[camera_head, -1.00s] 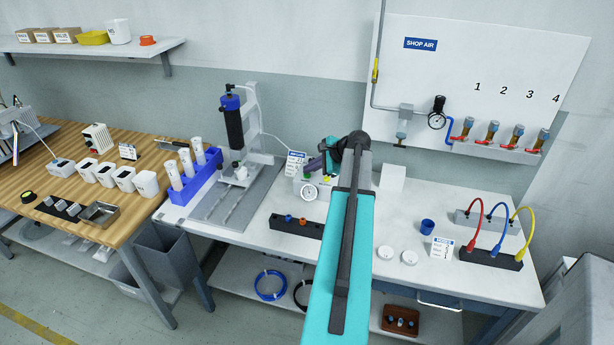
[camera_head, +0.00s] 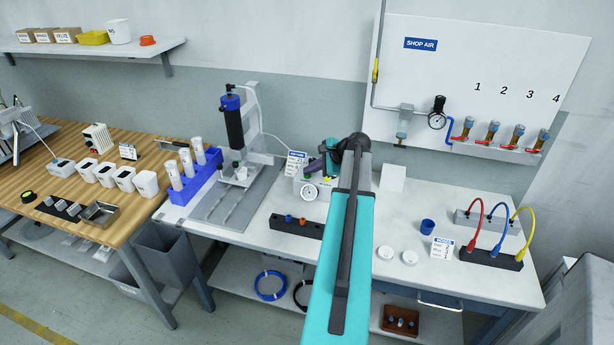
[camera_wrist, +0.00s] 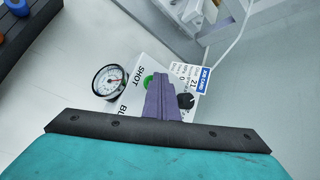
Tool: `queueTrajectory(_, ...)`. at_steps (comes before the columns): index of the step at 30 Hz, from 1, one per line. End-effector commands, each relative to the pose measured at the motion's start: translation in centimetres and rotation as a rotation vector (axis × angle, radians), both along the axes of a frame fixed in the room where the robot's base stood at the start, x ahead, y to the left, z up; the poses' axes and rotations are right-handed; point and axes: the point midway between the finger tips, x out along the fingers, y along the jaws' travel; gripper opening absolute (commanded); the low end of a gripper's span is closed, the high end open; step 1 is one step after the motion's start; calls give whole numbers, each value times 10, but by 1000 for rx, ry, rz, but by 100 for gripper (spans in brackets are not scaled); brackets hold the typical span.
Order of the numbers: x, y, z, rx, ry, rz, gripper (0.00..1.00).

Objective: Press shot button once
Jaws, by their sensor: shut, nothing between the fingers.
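The control box (camera_head: 299,187) stands on the white bench, with a round gauge on its front. In the wrist view its white panel (camera_wrist: 131,99) carries the word SHOT beside a green button (camera_wrist: 149,81), a gauge (camera_wrist: 108,82) and a black knob (camera_wrist: 186,101). My gripper (camera_wrist: 160,78) is shut and empty, its purple fingers over the panel just beside the green button, covering part of it. I cannot tell whether the fingertips touch the panel. In the head view my gripper (camera_head: 318,167) is at the box, partly hidden by my arm.
A job card (camera_head: 296,163) stands behind the box. The dispensing stand (camera_head: 233,122) is to its left. A black block (camera_head: 296,227) with blue and orange pieces lies in front.

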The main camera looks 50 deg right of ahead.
Motion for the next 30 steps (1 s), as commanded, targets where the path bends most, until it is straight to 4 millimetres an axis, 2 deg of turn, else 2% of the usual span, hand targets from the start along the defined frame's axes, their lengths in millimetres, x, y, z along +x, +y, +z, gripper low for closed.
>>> queueTrajectory(18,-1,0,16,1,1,-1,0)
queueTrajectory(30,-1,0,17,1,1,-1,0)
